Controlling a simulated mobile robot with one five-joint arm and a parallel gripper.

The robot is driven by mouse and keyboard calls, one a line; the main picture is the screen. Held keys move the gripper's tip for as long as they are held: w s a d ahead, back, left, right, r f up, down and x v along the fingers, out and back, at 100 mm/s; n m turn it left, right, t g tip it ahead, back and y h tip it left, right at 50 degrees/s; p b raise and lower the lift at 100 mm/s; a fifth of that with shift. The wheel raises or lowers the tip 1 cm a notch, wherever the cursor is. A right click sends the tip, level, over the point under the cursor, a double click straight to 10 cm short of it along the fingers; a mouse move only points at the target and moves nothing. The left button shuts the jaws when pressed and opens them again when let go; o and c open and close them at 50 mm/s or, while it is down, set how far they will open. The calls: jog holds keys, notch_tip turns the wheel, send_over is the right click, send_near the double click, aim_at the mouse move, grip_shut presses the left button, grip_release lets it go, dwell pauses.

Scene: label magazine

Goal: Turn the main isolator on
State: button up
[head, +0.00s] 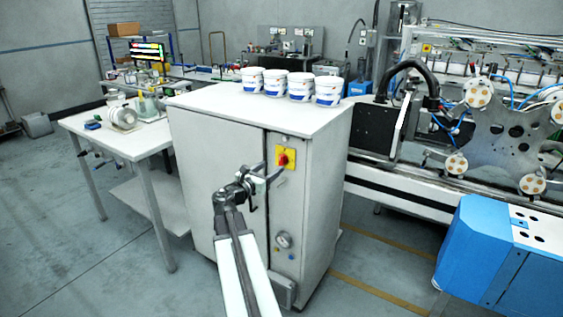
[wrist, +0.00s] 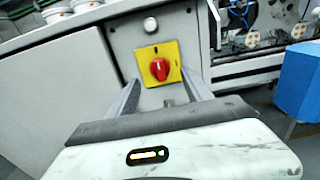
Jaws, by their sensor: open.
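The main isolator is a red rotary knob (head: 282,159) on a yellow square plate (head: 289,151), on the front panel of a white cabinet (head: 213,165). In the wrist view the red knob (wrist: 159,69) sits on its yellow plate (wrist: 174,51), centred between the fingers. My gripper (head: 268,178) is open and empty, in front of the panel, just left of and below the knob. In the wrist view its two fingers (wrist: 164,93) reach toward the plate on either side of it. I cannot tell the gap to the knob. The knob's lower part is partly covered in the head view.
Several white and blue tubs (head: 300,86) stand on the cabinet top. A round gauge (head: 284,240) is low on the panel. A white table (head: 125,140) stands left, a blue machine housing (head: 480,250) right. Floor in front of the cabinet is clear.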

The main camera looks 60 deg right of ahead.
aim_at(280, 161)
jog(key=d, duration=0.7)
jog(key=shift+a, duration=0.1)
jog(key=c, duration=1.2)
jog(key=shift+d, duration=0.2)
grip_shut()
jog(key=shift+a+f, duration=0.1)
